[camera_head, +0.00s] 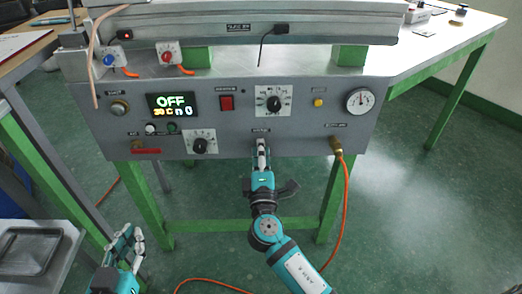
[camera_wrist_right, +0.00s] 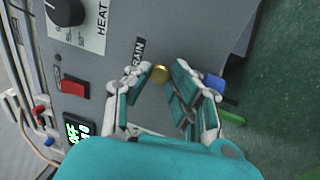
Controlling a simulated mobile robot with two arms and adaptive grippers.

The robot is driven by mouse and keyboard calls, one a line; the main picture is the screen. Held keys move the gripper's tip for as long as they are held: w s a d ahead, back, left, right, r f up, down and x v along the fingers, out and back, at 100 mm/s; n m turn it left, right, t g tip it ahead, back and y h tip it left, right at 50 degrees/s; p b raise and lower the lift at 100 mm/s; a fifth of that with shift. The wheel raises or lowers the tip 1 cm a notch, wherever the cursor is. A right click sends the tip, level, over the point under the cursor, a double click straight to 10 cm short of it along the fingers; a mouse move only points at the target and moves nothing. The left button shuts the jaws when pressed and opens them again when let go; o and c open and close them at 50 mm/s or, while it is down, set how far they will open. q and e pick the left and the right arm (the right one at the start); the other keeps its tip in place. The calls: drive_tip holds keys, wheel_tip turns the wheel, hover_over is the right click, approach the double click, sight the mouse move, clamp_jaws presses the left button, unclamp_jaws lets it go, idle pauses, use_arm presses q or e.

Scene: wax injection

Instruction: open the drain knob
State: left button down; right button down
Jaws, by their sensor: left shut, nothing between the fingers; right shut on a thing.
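The drain knob (camera_wrist_right: 160,74) is a small round brass knob on the grey front panel, beside a partly covered label ending in "RAIN". My right gripper (camera_head: 262,147) is at the lower middle edge of the panel and hides the knob in the head view. In the right wrist view its fingertips lie on both sides of the knob, shut on it. My left gripper (camera_head: 128,234) is shut and empty at the lower left of the head view, well away from the machine.
The grey panel (camera_head: 230,130) carries a display (camera_head: 172,105) reading OFF, a red switch (camera_head: 226,103), dials and a pressure gauge (camera_head: 360,101). An orange hose (camera_head: 346,190) hangs from a brass fitting right of my right gripper. A metal tray (camera_head: 32,250) lies at the left.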

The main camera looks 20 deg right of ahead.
drive_tip(key=c, duration=1.2)
unclamp_jaws()
drive_tip(key=shift+a, duration=0.1)
drive_tip(key=v, duration=1.2)
